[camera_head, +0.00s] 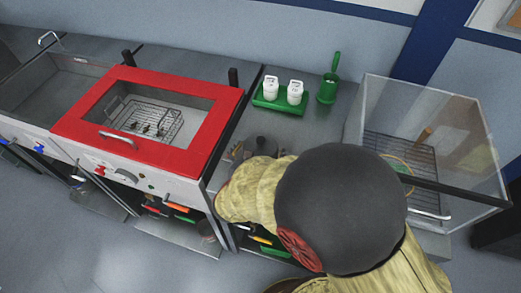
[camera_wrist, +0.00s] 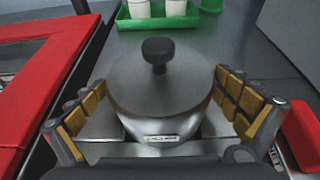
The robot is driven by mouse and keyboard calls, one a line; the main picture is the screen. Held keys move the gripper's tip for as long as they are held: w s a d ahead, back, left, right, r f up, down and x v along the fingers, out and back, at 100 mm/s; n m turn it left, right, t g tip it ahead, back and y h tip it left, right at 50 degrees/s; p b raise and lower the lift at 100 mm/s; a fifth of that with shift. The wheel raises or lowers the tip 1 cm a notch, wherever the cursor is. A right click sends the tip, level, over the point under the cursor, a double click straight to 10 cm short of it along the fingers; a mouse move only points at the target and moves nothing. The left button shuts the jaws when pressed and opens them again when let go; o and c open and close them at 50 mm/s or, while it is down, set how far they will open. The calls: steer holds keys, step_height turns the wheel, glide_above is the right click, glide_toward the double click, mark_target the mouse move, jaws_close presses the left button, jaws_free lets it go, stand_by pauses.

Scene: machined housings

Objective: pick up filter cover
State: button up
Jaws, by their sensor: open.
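The filter cover (camera_wrist: 185,80) appears to be the dark grey round lid with a black knob (camera_wrist: 158,50), in the middle of the wrist view. It sits upright on a silver round body (camera_wrist: 160,128) with a small label on its front. In the head view the cover (camera_head: 260,146) is partly hidden behind my arm. My gripper (camera_wrist: 160,100) is open, with its tan-padded fingers spread to the left and right of the cover and body. No grip on either shows. In the head view my arm hides most of the gripper.
A red-framed basin (camera_head: 215,120) with a wire basket stands to the left. A green tray (camera_head: 275,104) with two white containers and a green cup (camera_head: 327,92) stand behind the cover. A clear-walled box (camera_head: 470,150) is at right. Bare worktop (camera_head: 335,125) lies between.

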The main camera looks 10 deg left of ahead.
steer(key=shift+c, duration=0.8)
steer(key=c, duration=1.1)
steer(key=shift+r, duration=0.1)
